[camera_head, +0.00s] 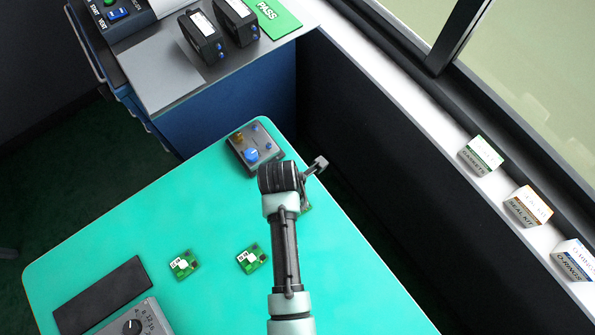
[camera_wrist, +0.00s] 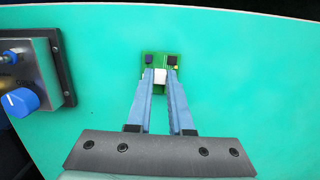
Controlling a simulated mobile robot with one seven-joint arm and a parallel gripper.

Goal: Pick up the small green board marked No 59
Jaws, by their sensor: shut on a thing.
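My gripper (camera_wrist: 160,73) is shut on the white block of this board, one blue-grey finger on each side. I cannot see a gap under the board, and its number cannot be read. In the head view only a green sliver of it (camera_head: 307,208) shows beside my arm, and my fingertips are hidden. Two similar green boards, one at left (camera_head: 184,264) and one nearer my arm (camera_head: 252,257), lie on the table; their marks are too small to read.
A grey box with blue and brown knobs (camera_head: 255,148) stands near my wrist and also shows in the wrist view (camera_wrist: 35,75). A dark mat (camera_head: 103,295) and a grey dial box (camera_head: 137,325) are at lower left. Small cartons (camera_head: 481,155) line the window sill.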

